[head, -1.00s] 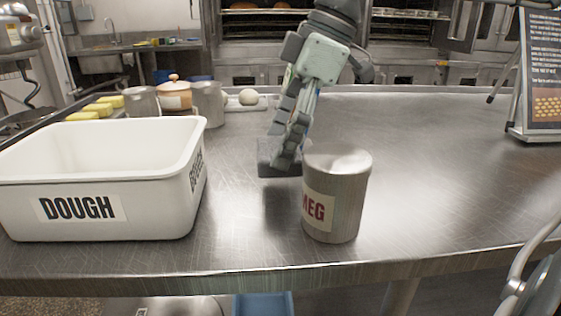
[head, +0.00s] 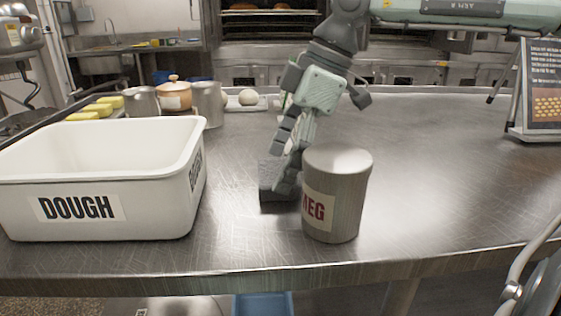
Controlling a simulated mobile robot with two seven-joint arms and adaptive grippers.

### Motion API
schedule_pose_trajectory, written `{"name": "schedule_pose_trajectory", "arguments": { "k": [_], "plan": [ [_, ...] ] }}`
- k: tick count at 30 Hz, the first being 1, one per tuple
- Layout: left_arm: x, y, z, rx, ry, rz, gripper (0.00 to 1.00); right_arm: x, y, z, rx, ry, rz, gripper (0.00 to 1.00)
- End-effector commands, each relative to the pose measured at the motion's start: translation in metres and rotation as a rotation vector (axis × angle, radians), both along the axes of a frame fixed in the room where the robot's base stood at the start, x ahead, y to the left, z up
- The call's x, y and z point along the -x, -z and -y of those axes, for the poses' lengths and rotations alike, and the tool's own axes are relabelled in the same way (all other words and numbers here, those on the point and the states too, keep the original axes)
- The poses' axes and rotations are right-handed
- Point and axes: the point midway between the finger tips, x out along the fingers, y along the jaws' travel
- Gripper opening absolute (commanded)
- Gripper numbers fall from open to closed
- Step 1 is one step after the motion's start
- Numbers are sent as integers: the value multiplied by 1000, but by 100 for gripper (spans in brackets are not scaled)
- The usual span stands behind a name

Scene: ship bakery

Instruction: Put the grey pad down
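The grey pad (head: 270,180) is a dark grey block in the middle of the table, just left of the metal canister with the "MEG" label (head: 345,200). My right gripper (head: 285,178) points down with its fingers at the pad's right side and appears shut on it. The fingers hide part of the pad, and the canister hides part of the gripper. The pad's lower edge is at or very near the steel tabletop (head: 440,180); I cannot tell whether it touches. My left gripper is not in view.
A white "DOUGH" bin (head: 150,222) stands at the left. Behind it are metal canisters (head: 209,103), a lidded pot (head: 174,96), yellow blocks (head: 84,116) and a pale round item on a small board (head: 248,97). A sign (head: 541,90) stands at the far right. The table's right half is clear.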

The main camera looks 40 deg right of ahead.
Motion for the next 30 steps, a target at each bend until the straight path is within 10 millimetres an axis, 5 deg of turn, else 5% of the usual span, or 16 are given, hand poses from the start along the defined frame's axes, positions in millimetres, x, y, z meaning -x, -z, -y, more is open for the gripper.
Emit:
{"name": "schedule_pose_trajectory", "arguments": {
  "k": [11,24,30],
  "plan": [
    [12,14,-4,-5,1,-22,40,0,-6,1,0,0,1,90],
    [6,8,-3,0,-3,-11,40,18,-89,31,1,2,3,90],
    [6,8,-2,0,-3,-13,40,23,-110,38,1,2,1,90]
  ]
}}
